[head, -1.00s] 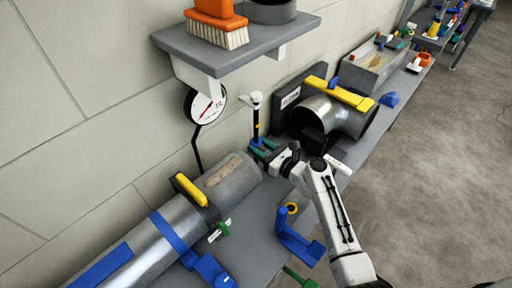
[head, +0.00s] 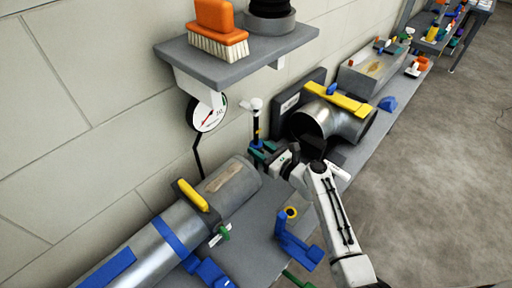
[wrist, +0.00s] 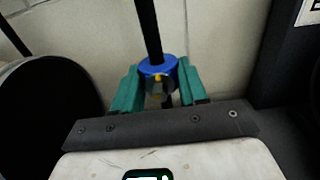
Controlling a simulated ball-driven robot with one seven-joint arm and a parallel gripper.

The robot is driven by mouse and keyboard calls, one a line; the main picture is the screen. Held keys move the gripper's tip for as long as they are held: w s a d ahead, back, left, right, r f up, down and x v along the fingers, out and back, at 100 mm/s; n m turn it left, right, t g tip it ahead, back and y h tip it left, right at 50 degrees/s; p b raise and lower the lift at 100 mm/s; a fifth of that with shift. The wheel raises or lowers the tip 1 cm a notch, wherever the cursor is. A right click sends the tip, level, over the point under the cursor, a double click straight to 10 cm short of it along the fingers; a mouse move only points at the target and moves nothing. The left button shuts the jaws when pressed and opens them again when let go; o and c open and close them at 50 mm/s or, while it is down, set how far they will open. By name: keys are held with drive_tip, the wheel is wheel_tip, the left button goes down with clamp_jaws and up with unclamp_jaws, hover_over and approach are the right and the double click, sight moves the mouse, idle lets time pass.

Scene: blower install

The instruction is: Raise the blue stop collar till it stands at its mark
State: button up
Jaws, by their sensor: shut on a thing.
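The blue stop collar (wrist: 150,66) sits around a dark upright rod (wrist: 149,25) in the wrist view, with a small yellow spot on its near side. My gripper (wrist: 158,70) has its teal fingers on the collar's two sides and is shut on it. In the head view, my gripper (head: 262,154) is at the lower part of the rod (head: 256,121), which has a white top. A small yellow band (head: 256,131) shows on the rod above my gripper; I cannot tell whether it is the mark. The collar is mostly hidden there.
A large metal duct (head: 150,250) with a blue strap lies to the left. A metal elbow (head: 345,125) with a yellow bar stands to the right. A shelf (head: 240,52) with an orange brush (head: 215,25) overhangs behind. A round dial (head: 208,113) hangs below it.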

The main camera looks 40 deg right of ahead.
sight(258, 140)
drive_tip(key=shift+r+p, duration=0.75)
drive_tip(key=shift+r, duration=0.25)
drive_tip(key=shift+r+p, duration=0.8)
drive_tip(key=shift+r, duration=2.2)
